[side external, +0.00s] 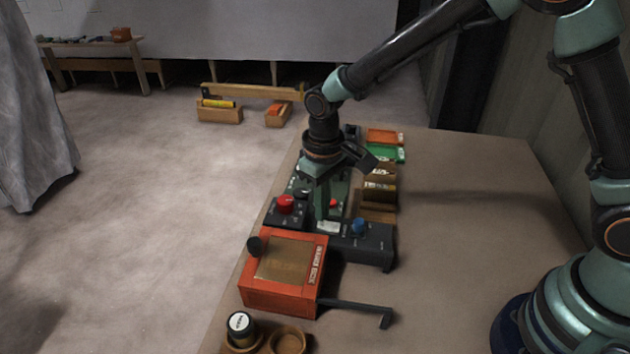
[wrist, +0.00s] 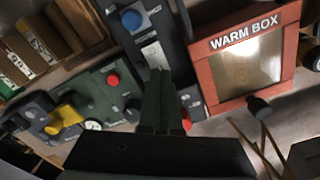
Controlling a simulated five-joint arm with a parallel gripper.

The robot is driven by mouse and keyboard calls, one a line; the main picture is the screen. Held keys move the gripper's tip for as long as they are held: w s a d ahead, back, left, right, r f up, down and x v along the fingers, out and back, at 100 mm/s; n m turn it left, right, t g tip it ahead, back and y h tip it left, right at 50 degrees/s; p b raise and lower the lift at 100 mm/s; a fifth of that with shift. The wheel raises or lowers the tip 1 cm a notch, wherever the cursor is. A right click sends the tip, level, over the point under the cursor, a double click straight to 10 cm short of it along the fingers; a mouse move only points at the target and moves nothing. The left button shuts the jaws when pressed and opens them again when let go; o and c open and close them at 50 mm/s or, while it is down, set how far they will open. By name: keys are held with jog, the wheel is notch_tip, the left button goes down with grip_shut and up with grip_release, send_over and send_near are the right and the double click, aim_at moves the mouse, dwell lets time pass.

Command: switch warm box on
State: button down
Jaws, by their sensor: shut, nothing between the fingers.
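The warm box (side external: 283,272) is an orange-red case with a tan window and a dark knob at its corner. In the wrist view the warm box (wrist: 197,58) shows its lettering, and its window looks pale and bright. Behind it in the side view lies a dark control panel (side external: 377,246) with a blue knob (side external: 358,225) and a small white plate (wrist: 152,56). My gripper (side external: 321,214) points down, fingers together and empty, over the panel near this plate. In the wrist view my gripper (wrist: 158,76) partly hides the panel; I cannot tell whether the tips touch it.
A red mushroom button (side external: 286,203) stands left of my gripper. A dark bracket (side external: 362,307) sticks out beside the warm box. The table's right side is bare.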

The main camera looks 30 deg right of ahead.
aim_at(324, 223)
jog(key=shift+f, duration=0.9)
dwell(0.5)
jog(key=shift+r, duration=3.5)
jog(key=s+d+r+m+t, duration=0.1)
jog(key=s+d+r+t, duration=0.1)
jog(key=s+d+r, duration=0.4)
jog(key=s+d+r+m+t, duration=0.2)
jog(key=s+d+r, duration=0.3)
jog(key=d, duration=0.4)
jog(key=shift+s+d+r+t, duration=0.35)
jog(key=shift+s+r+t, duration=0.05)
jog(key=shift+r+t, duration=0.45)
